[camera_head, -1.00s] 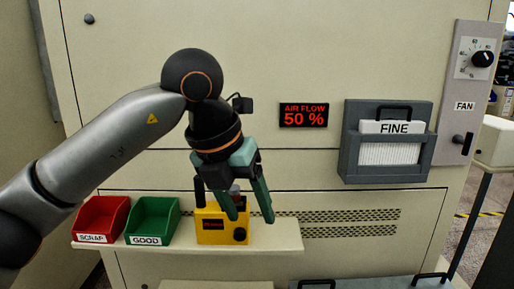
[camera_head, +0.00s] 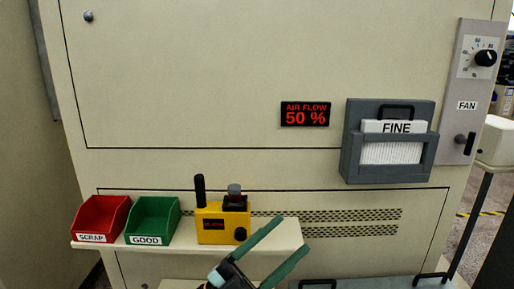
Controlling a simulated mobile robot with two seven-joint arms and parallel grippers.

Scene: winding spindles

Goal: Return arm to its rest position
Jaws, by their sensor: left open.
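My left gripper (camera_head: 276,252) shows at the bottom edge of the head view, below and right of the yellow device. Its two green fingers are spread apart, point up and to the right, and hold nothing. They overlap the right end of the shelf in the picture. The rest of my left arm is out of view below. My right gripper is not in view.
A shelf (camera_head: 280,240) bears a red SCRAP bin (camera_head: 98,218), a green GOOD bin (camera_head: 151,220) and a yellow device (camera_head: 221,226). A grey holder (camera_head: 350,160) with a FINE filter (camera_head: 392,152), an AIR FLOW 50 % display (camera_head: 305,114) and a FAN panel (camera_head: 468,90) are on the machine front.

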